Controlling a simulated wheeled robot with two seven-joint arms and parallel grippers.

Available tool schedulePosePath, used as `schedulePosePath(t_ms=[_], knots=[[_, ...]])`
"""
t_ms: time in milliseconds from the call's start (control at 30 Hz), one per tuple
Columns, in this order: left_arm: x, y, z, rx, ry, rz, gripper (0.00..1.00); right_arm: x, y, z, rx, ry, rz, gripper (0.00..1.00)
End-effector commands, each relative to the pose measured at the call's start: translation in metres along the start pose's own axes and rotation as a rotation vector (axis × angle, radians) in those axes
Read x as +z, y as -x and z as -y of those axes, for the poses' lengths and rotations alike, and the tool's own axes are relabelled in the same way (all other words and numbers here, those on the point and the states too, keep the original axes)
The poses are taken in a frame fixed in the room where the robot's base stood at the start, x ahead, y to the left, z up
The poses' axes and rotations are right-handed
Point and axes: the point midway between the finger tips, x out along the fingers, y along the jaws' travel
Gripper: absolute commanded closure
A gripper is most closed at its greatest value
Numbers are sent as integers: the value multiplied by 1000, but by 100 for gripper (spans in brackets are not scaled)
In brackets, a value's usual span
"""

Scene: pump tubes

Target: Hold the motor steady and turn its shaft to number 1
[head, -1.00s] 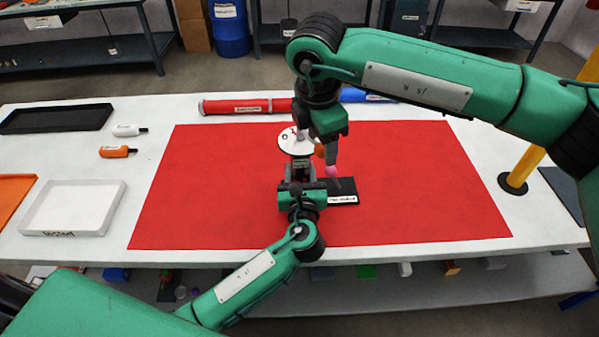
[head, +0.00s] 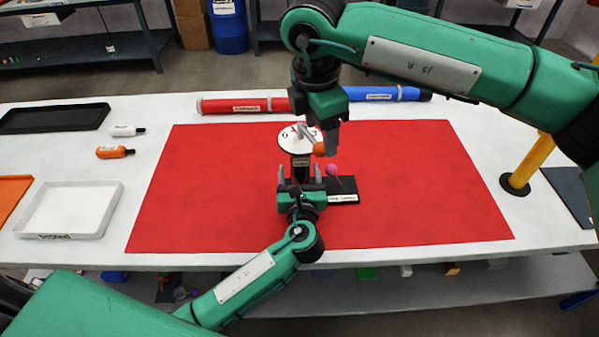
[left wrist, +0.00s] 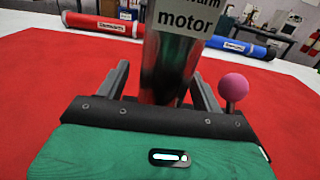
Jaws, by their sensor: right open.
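The motor (head: 300,168) is an upright silvery body, labelled "motor" in the left wrist view (left wrist: 180,65). A white numbered dial (head: 290,143) sits on top, with a crank ending in an orange knob (head: 319,149); its numbers are too small to read surely. My left gripper (head: 299,178) is open in front, one finger on each side of the motor; the left wrist view (left wrist: 160,88) shows gaps beside it. My right gripper (head: 328,153) is open, just right of the dial by the orange knob; contact is unclear.
A black labelled block (head: 343,184) with a pink ball (head: 331,170) stands right of the motor on the red mat (head: 420,190). Red (head: 245,106) and blue (head: 400,94) tubes lie behind. A white tray (head: 68,232) and two bottles are at left.

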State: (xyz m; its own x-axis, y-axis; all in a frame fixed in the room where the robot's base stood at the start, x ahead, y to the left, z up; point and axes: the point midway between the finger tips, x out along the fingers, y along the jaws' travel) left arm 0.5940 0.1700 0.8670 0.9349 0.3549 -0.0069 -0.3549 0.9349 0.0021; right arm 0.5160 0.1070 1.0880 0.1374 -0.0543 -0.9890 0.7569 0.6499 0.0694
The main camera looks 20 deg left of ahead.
Motion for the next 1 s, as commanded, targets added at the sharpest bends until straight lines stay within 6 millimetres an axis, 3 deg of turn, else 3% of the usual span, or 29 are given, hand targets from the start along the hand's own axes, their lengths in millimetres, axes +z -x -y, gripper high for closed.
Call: schedulePosePath(t_ms=[233,700,1000], knots=[[1,10,0,-1,1,1,32,0,1,0,1,0,0,38],[0,101,0,0,1,-3,32,0,1,0,1,0,0,38],[0,120,0,1,1,0,32,0,1,0,1,0,0,38]])
